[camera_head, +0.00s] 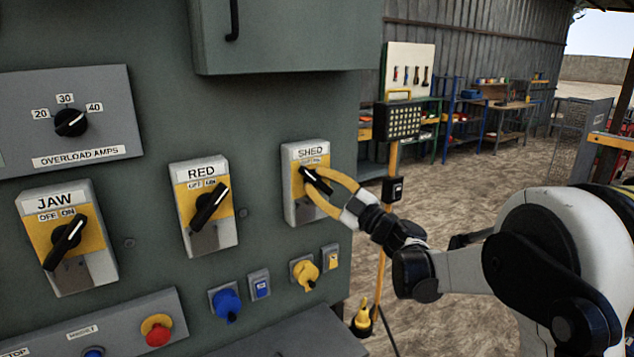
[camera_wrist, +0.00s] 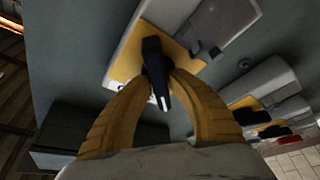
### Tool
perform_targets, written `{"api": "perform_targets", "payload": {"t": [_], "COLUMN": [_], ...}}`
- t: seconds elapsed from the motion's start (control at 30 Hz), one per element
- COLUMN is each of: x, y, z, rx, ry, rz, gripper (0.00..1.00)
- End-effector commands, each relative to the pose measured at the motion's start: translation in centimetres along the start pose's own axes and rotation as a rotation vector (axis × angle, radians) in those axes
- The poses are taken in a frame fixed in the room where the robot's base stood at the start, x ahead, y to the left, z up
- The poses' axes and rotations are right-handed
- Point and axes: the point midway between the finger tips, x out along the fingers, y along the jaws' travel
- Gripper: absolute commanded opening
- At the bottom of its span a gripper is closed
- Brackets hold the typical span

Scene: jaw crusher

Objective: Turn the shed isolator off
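The shed isolator (camera_head: 290,200) is a grey and yellow box labelled SHED on the green panel, right of the RED and JAW isolators. Its black handle (camera_head: 318,182) slants from upper left to lower right, with a white mark near its upper-left end. The small position lettering above it is partly hidden and hard to read. My gripper (camera_head: 316,184) has its two yellow fingers on either side of the handle. In the wrist view, the fingers close in on both sides of the black handle (camera_wrist: 155,72) and appear to touch it.
The RED isolator (camera_head: 206,207) and JAW isolator (camera_head: 67,240) have handles slanting the other way, lower left to upper right. Below are a yellow plug (camera_head: 305,273) and a blue plug (camera_head: 227,304). A yellow post (camera_head: 391,160) with a lamp stands right of the panel.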

Motion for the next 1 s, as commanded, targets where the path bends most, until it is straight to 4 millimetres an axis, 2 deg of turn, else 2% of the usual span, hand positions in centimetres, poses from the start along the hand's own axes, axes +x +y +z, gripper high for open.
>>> {"api": "perform_targets", "payload": {"t": [0.3,0.43,0.57,0.8,1.0], "x": [0.0,-0.8,-3.1,-8.5,-11.3], "y": [0.0,0.0,0.0,0.1,0.0], "z": [0.0,0.1,0.1,0.1,0.0], "rx": [0.0,0.0,-0.001,0.0,-0.001], "ry": [0.0,-0.002,-0.003,-0.002,-0.001], "rz": [0.0,0.001,0.001,0.002,0.0], "gripper": [0.4,0.4,0.4,0.4,0.4]}}
